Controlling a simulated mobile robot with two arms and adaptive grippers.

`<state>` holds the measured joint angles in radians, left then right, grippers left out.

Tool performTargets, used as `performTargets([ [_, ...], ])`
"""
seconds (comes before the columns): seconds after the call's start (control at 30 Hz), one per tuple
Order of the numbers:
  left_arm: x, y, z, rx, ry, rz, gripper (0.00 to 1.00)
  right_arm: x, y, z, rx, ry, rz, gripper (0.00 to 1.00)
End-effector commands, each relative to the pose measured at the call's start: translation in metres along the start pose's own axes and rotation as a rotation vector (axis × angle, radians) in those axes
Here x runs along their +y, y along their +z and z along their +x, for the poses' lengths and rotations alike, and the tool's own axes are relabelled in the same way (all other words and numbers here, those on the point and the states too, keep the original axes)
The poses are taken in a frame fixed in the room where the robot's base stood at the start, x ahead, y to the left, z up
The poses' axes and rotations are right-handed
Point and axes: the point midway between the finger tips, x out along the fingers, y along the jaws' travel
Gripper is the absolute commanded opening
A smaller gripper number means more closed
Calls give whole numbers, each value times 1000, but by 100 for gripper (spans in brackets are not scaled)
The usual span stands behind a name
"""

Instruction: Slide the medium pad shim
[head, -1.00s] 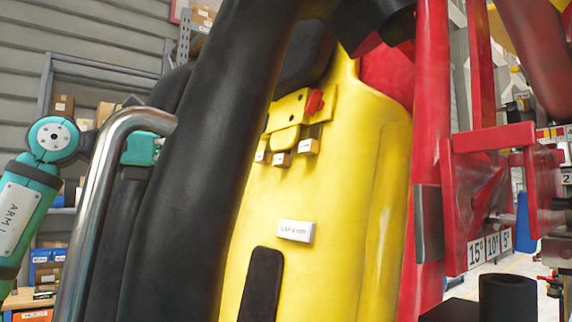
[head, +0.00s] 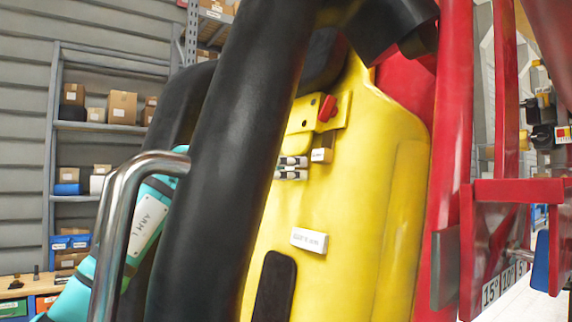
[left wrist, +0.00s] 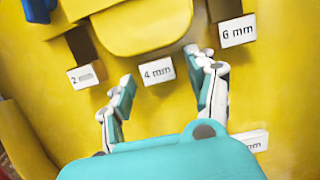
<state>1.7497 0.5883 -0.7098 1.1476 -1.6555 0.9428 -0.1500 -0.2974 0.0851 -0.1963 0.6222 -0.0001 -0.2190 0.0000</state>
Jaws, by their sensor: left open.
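Three shim blocks hang under a yellow bracket (head: 300,119) on the yellow seat back (head: 350,190). In the left wrist view their labels read 2 (left wrist: 86,75), 4 mm, the middle one (left wrist: 157,72), and 6 mm (left wrist: 238,31). My left gripper (left wrist: 163,68) is open, with its fingertips on either side of the 4 mm block; I cannot tell whether they touch it. In the head view the left gripper (head: 291,168) covers the left and middle blocks, and only the 6 mm block (head: 321,155) shows clearly. My right gripper is out of view.
A white gap label (head: 309,240) sits lower on the seat; its text is blurred. A thick black restraint (head: 230,150) and a bent metal bar (head: 112,220) stand before my left arm. Red framework (head: 455,130) stands at the right.

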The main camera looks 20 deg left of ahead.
Motion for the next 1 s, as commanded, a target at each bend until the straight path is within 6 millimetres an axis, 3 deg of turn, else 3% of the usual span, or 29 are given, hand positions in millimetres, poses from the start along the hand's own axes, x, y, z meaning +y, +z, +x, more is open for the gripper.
performTargets([
  [0.23,0,0,0,0,0,0,56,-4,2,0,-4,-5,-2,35],
  [0.67,0,0,0,0,0,0,0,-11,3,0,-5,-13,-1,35],
  [0.9,1,0,0,0,0,0,0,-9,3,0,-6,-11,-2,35],
  [1.0,10,-8,-8,1,3,-3,0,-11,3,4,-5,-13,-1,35],
])
